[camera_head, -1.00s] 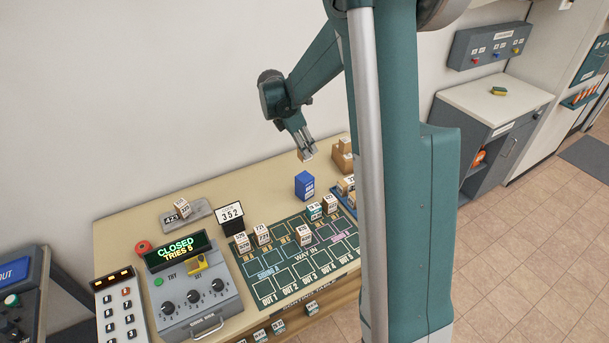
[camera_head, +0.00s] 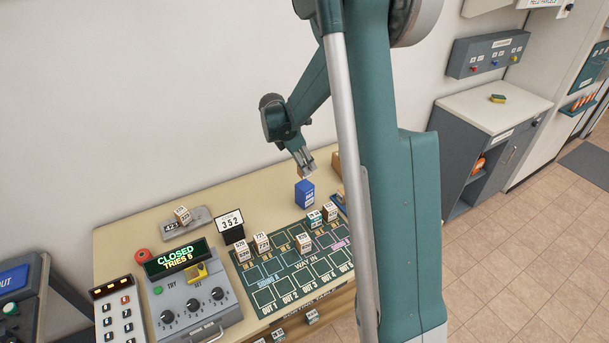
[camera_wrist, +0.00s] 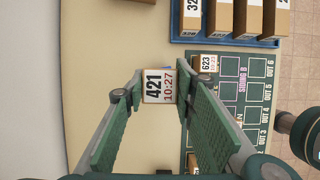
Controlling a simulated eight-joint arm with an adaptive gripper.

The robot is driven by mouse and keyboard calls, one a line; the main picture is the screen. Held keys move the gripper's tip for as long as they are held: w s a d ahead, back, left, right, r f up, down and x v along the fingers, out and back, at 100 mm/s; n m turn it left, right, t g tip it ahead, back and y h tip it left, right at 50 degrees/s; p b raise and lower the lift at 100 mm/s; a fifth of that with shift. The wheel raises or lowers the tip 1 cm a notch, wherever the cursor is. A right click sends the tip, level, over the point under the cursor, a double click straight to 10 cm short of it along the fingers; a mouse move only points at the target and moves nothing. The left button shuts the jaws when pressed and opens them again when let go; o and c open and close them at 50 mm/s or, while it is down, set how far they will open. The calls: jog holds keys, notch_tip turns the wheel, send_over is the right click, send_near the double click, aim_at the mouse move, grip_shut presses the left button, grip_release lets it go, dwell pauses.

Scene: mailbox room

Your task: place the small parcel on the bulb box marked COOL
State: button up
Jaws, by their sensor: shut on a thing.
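My gripper (camera_head: 305,171) is shut on a small parcel. In the wrist view the gripper (camera_wrist: 159,90) has this white-faced parcel (camera_wrist: 158,86), marked 421 and 10:27, between its fingertips. In the head view the parcel is small and partly hidden by the fingers. A blue box (camera_head: 304,194) stands upright on the table right below the gripper. Its white marking is too small to read, so I cannot confirm COOL. Whether the parcel touches the box top is unclear. In the wrist view the parcel hides nearly all of what lies under it.
A green sorting board (camera_head: 285,285) with several small parcels lies in front of the blue box. A blue tray (camera_wrist: 184,39) of larger parcels lies close by. The tabletop left of the box is clear.

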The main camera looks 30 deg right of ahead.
jog(key=shift+f, duration=0.45)
jog(key=shift+f, duration=2.05)
jog(key=shift+f, duration=0.2)
jog(key=o, duration=0.9)
jog(key=shift+r, duration=0.3)
jog(key=shift+v, duration=5.95)
